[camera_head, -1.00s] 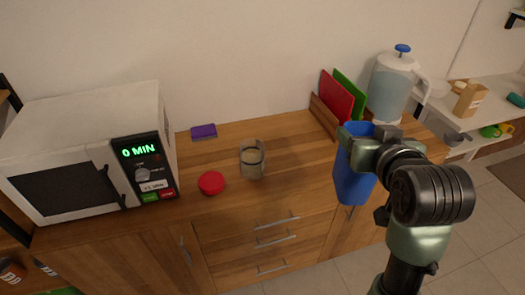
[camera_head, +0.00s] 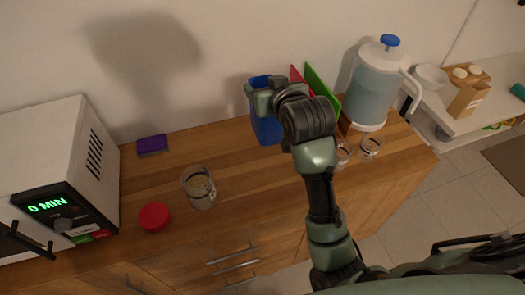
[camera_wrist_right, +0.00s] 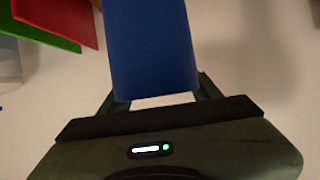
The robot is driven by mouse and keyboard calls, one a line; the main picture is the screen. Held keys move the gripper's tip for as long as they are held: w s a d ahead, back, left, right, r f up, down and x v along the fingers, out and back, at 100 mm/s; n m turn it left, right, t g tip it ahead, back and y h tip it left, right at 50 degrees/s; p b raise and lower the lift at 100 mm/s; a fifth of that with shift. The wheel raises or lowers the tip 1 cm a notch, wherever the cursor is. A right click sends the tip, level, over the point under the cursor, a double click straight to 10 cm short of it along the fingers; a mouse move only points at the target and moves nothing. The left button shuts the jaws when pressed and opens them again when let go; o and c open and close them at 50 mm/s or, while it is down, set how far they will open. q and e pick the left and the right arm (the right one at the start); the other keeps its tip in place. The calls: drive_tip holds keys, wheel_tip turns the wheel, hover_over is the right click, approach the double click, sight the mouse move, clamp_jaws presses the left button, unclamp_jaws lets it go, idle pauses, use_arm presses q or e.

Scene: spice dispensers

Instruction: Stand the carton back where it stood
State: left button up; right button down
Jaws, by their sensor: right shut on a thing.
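The blue carton (camera_head: 266,128) is upright at the back of the wooden counter, left of the cutting boards. I cannot tell whether its base touches the counter. My right gripper (camera_head: 265,90) is shut on its upper part, and the gripper and arm hide some of it. In the right wrist view the carton (camera_wrist_right: 150,45) is between the fingers of the right gripper (camera_wrist_right: 155,98). My left gripper is not in view.
Red (camera_head: 297,75) and green (camera_head: 322,88) boards stand right of the carton, near a water pitcher (camera_head: 374,90) and small glass jars (camera_head: 371,147). A glass jar (camera_head: 199,187), red lid (camera_head: 155,216), purple sponge (camera_head: 152,145) and microwave (camera_head: 55,150) are left. Counter between the jar and carton is clear.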

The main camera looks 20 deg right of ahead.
drive_tip(key=f, duration=0.4)
drive_tip(key=s+f, duration=0.1)
drive_tip(key=f, duration=0.1)
drive_tip(key=shift+a+f, duration=0.1)
drive_tip(key=shift+a, duration=0.25)
drive_tip(key=f, duration=0.3)
drive_tip(key=f+p, duration=0.1)
drive_tip(key=f, duration=0.3)
drive_tip(key=shift+w+d+f, duration=0.15)
drive_tip(key=shift+w+f, duration=0.05)
drive_tip(key=shift+f, duration=0.65)
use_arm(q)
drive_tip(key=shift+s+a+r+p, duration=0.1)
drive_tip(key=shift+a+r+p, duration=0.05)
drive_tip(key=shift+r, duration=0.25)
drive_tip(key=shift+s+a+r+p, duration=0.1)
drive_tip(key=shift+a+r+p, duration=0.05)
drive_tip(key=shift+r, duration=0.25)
use_arm(e)
wheel_tip(320, 180, down, 4)
drive_tip(key=shift+f, duration=0.15)
drive_tip(key=shift+c, duration=1.6)
unclamp_jaws()
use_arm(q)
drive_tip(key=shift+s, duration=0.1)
